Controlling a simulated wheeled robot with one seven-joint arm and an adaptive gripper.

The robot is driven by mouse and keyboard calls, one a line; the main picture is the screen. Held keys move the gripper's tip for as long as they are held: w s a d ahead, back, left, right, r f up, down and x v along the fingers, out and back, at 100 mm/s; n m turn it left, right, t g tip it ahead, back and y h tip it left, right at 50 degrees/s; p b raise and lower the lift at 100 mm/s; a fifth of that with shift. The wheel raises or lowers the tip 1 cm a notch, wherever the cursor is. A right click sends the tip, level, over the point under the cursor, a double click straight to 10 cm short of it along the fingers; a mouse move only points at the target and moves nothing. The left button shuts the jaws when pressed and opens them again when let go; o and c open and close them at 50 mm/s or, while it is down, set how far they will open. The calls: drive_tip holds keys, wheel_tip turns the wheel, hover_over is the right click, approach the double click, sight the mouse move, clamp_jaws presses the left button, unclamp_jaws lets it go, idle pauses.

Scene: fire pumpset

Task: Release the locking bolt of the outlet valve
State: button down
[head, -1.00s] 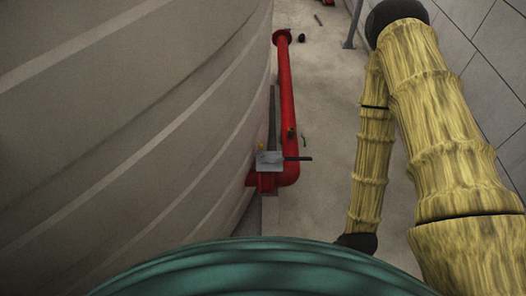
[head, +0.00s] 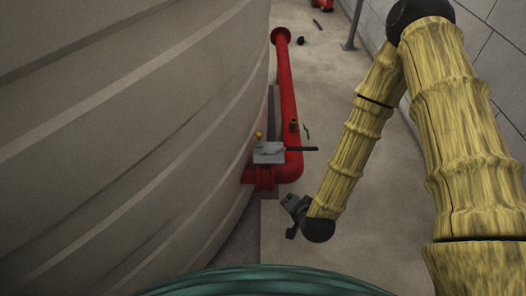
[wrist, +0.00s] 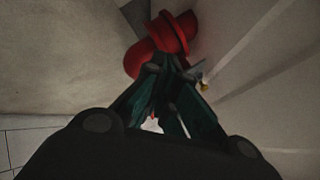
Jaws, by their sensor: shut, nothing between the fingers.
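The outlet valve's grey box-like body (head: 268,151) sits on the lower end of a red pipe beside the large tank, with a dark rod (head: 301,149) sticking out to the right. A small yellow-orange knob (head: 258,135), perhaps the locking bolt, shows at its upper left. My gripper (head: 292,207) is below and right of the valve, apart from it in the head view. In the wrist view my gripper (wrist: 172,64) has its fingertips together and empty in front of the red pipe elbow (wrist: 150,58). A small yellowish piece (wrist: 205,86) shows right of the fingers; the fingers hide part of the valve.
The tank wall (head: 130,130) fills the left side. The red pipe (head: 285,85) runs away along the floor, with a small brass-coloured fitting (head: 294,126) on it. Bare concrete floor (head: 335,100) lies to its right, bounded by a tiled wall (head: 492,50).

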drive_tip(key=w+a+r+m+t+b, duration=0.1)
drive_tip(key=w+a+m+t+b, duration=0.2)
drive_tip(key=w+b, duration=0.4)
drive_tip(key=w+a+r+m+t+b, duration=0.1)
drive_tip(key=w+a+m+t+b, duration=0.2)
drive_tip(key=b, duration=0.5)
drive_tip(key=shift+w+m+t, duration=0.7)
drive_tip(key=shift+w+m, duration=0.3)
drive_tip(key=shift+w, duration=0.85)
drive_tip(key=b, duration=0.5)
approach(259, 140)
drive_tip(key=w, duration=0.2)
drive_tip(key=w+r, duration=0.1)
drive_tip(key=w, duration=0.1)
drive_tip(key=w+r, duration=0.1)
drive_tip(key=w, duration=0.1)
drive_tip(key=shift+d, duration=0.2)
drive_tip(key=shift+w, duration=0.35)
drive_tip(key=shift+d+r+p+x, duration=0.1)
drive_tip(key=shift+p+x, duration=0.2)
drive_tip(key=shift+x, duration=0.45)
drive_tip(key=shift+d+r+p+x, duration=0.15)
drive_tip(key=shift+p+x, duration=0.1)
drive_tip(key=shift+x, duration=0.45)
